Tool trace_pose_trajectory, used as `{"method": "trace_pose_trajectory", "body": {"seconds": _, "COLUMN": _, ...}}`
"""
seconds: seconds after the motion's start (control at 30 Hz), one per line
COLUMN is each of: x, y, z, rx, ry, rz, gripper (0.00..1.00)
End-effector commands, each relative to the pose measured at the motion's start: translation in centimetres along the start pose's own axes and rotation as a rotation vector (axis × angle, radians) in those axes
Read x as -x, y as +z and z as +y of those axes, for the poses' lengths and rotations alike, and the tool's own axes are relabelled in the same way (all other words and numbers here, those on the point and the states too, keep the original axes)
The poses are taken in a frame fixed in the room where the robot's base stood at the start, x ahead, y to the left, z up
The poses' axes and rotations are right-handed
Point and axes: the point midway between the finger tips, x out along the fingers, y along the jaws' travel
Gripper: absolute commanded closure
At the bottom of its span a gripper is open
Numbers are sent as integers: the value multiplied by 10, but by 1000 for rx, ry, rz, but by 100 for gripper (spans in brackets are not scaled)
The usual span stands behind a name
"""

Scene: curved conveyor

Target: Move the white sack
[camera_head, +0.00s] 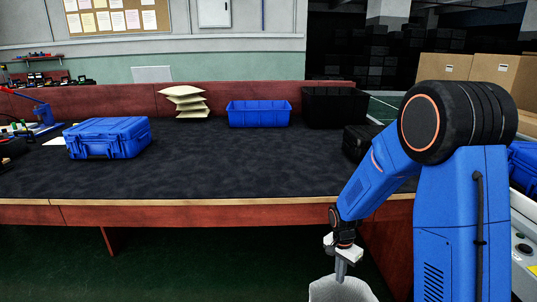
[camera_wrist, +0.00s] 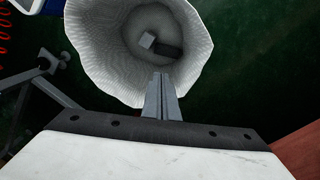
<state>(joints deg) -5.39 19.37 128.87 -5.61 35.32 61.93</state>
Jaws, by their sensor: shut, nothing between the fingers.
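The white sack (camera_head: 341,290) is at the bottom edge of the head view, in front of the table, with its lower part cut off. In the wrist view the sack (camera_wrist: 195,50) stands open, its wavy rim spread wide, and I look down into it. A small light grey block and a dark patch show inside. My gripper (camera_head: 341,274) points down at the sack. In the wrist view my gripper's fingers (camera_wrist: 162,82) are together with nothing between them and overlap the near rim. I cannot tell whether they touch the sack.
The dark-topped table (camera_head: 220,165) carries a blue case (camera_head: 107,138), stacked cream pads (camera_head: 184,101), a blue bin (camera_head: 259,114) and a black crate (camera_head: 335,107). Cardboard boxes (camera_head: 497,75) stand at the right. The green floor (camera_head: 190,265) before the table is clear on the left.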

Motion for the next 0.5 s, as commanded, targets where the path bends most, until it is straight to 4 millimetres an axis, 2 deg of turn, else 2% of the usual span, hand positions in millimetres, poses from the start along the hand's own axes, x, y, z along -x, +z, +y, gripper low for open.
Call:
{"method": "trace_pose_trajectory", "body": {"seconds": 0.03, "x": 15, "y": 1, "z": 5, "rx": 19, "ry": -16, "rz": 9, "gripper": 100}}
{"method": "trace_pose_trajectory", "body": {"seconds": 0.1, "x": 34, "y": 3, "z": 13, "rx": 53, "ry": -31, "rz": 19, "gripper": 100}}
{"method": "trace_pose_trajectory", "body": {"seconds": 0.5, "x": 125, "y": 23, "z": 66, "rx": 248, "ry": -114, "rz": 84, "gripper": 100}}
